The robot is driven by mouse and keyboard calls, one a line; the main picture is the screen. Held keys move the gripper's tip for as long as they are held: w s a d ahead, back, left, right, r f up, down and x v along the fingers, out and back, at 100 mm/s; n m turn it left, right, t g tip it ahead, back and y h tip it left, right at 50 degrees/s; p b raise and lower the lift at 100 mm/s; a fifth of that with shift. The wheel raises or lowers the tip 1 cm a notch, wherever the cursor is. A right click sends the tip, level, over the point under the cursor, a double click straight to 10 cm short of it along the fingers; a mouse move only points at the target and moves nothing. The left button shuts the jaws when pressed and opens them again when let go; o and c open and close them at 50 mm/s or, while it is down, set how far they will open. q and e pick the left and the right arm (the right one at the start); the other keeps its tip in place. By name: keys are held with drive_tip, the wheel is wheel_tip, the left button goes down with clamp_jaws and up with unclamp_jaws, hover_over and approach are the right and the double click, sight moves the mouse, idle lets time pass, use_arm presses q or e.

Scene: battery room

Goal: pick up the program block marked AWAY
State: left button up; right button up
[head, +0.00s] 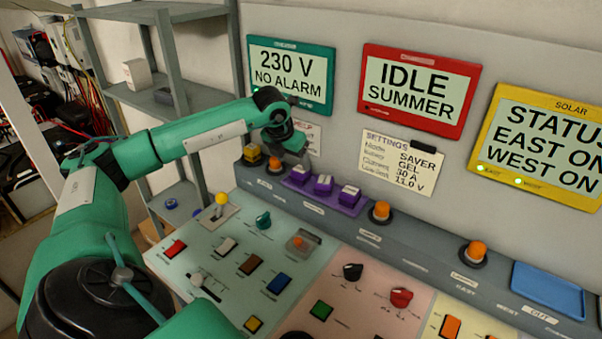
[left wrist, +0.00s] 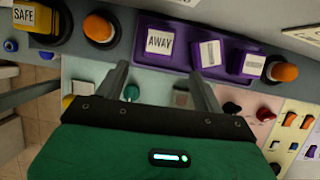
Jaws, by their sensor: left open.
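The purple block marked AWAY (left wrist: 160,42) sits on the console's ledge in the left wrist view, its white label readable. It is the leftmost of three purple blocks; in the head view that leftmost block (head: 299,176) has a label too small to read. My left gripper (left wrist: 158,78) is open and empty, its two fingers apart below the AWAY block in the wrist view, not around it. In the head view my left gripper (head: 290,148) hangs over the ledge near the block, its fingers mostly hidden. My right gripper is not in view.
Two more purple blocks (left wrist: 208,54) (left wrist: 246,65) stand just right. An orange button (left wrist: 99,28) and a yellow block marked SAFE (left wrist: 33,17) are at left. Below lies a sloped panel of switches (head: 250,262); screens hang behind. A blue tray (head: 548,290) lies at right.

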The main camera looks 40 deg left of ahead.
sight(298, 171)
use_arm(q)
drive_tip(key=x, duration=0.2)
drive_tip(key=shift+w+f, duration=0.3)
drive_tip(key=shift+a+f+p, duration=0.1)
drive_tip(key=shift+p, duration=0.35)
drive_tip(key=p+x, duration=0.1)
drive_tip(key=x, duration=0.1)
drive_tip(key=p+x, duration=0.1)
drive_tip(key=x, duration=0.1)
drive_tip(key=shift+w+a, duration=0.2)
drive_tip(key=shift+w, duration=0.2)
drive_tip(key=shift+f, duration=0.3)
drive_tip(key=c, duration=1.1)
